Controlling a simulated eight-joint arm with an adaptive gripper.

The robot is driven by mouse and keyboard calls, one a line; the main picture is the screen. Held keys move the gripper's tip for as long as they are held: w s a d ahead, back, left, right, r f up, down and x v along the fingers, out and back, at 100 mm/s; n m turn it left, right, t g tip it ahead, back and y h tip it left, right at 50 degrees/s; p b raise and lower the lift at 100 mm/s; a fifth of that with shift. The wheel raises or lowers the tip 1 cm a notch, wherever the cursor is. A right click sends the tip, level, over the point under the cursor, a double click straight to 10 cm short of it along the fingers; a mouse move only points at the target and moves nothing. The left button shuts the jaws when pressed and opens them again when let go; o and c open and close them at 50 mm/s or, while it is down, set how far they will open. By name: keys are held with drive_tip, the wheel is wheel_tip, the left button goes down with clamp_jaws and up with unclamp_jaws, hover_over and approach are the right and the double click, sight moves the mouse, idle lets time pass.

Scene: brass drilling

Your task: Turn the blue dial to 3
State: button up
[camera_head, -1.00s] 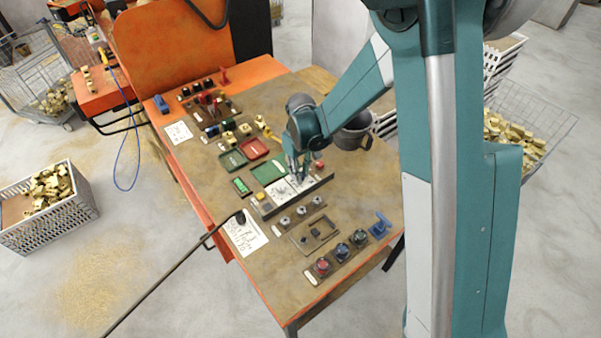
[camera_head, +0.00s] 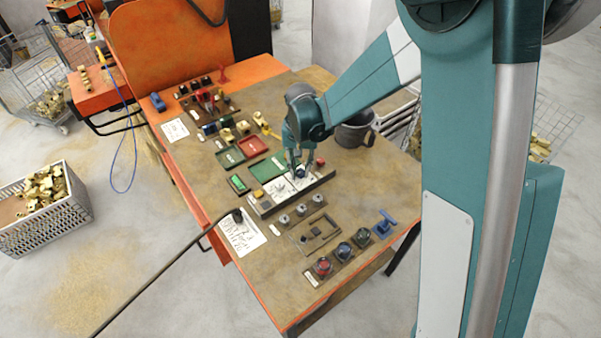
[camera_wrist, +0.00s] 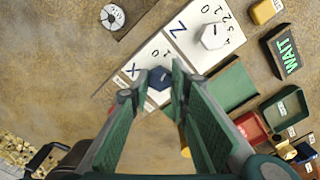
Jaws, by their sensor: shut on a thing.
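The blue dial (camera_wrist: 160,80) is a dark blue six-sided knob on a white panel (camera_wrist: 140,63), close to a printed X and a 0. My gripper (camera_wrist: 157,86) is shut on it, with one green finger on each side in the wrist view. The fingers cover part of the panel, and I cannot read which number the dial points to. In the head view the blue dial (camera_head: 300,171) shows small below my gripper (camera_head: 299,163). A white dial (camera_wrist: 213,36) with a dark pointer line and printed numbers sits farther along the panel, near a Z.
A green WAIT sign (camera_wrist: 285,51) and a yellow block (camera_wrist: 266,10) lie beyond the white dial. A grey mug (camera_head: 354,133) stands close right of my gripper. Red, dark and blue knobs stand nearer the front.

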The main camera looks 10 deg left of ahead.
sight(300, 171)
drive_tip(key=m+b, duration=0.2)
drive_tip(key=m, duration=0.2)
drive_tip(key=shift+f+m, duration=0.1)
drive_tip(key=shift+m, duration=0.2)
drive_tip(key=m+b, duration=0.1)
drive_tip(key=m, duration=0.3)
drive_tip(key=shift+m, duration=0.3)
drive_tip(key=o, duration=0.9)
drive_tip(key=shift+r, duration=0.2)
wheel_tip(300, 171, up, 12)
idle(0.3)
drive_tip(key=shift+f, duration=0.1)
